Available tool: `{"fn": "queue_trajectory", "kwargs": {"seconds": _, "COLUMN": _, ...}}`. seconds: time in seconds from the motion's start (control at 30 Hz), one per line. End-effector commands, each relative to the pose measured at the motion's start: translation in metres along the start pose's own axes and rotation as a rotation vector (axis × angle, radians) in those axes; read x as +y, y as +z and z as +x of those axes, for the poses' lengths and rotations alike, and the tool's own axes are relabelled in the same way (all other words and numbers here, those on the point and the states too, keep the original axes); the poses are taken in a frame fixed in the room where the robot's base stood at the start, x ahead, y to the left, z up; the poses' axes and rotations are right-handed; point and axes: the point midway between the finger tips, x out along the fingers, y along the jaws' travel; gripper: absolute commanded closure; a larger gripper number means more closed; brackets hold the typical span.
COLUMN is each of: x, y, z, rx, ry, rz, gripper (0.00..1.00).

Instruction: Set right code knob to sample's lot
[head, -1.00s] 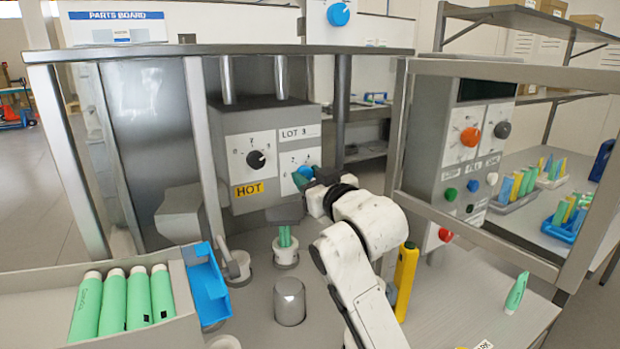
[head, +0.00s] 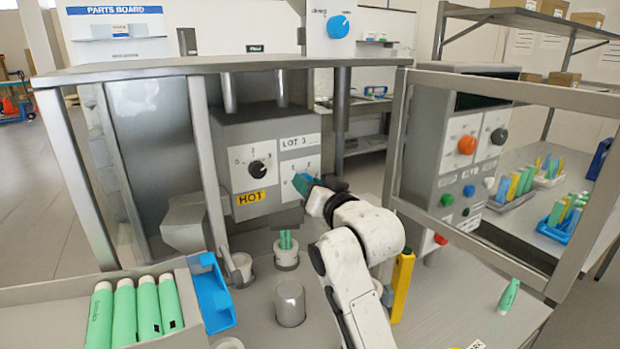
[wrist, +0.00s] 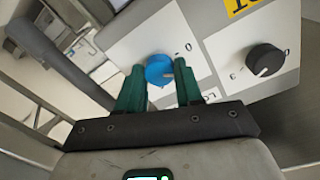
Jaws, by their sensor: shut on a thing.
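The right code knob is blue, on the pale panel of the grey machine head, and shows between my fingers in the wrist view (wrist: 158,69). In the head view the knob (head: 301,182) is partly covered by my fingers. My gripper (head: 312,188) has teal fingers and is shut on the knob, one finger on each side. A label reading "LOT 3" (head: 298,142) sits above it. The left code knob (head: 258,168) is black, with marks around it. A green tube (head: 286,241) stands in a white holder below. The knob's exact pointer setting is hard to read.
A yellow "HOT" label (head: 251,198) sits under the black knob. A metal frame post (head: 208,160) stands left of the machine head. A tray (head: 160,343) of green tubes and a blue bin (head: 213,295) are front left.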

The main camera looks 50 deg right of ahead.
Motion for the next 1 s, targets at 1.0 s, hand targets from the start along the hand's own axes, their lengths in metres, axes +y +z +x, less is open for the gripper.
{"fn": "queue_trajectory", "kwargs": {"seconds": 1.0, "x": 0.0012, "y": -0.0012, "z": 0.0001, "rx": -0.014, "ry": -0.002, "rz": 0.488, "gripper": 0.95}}
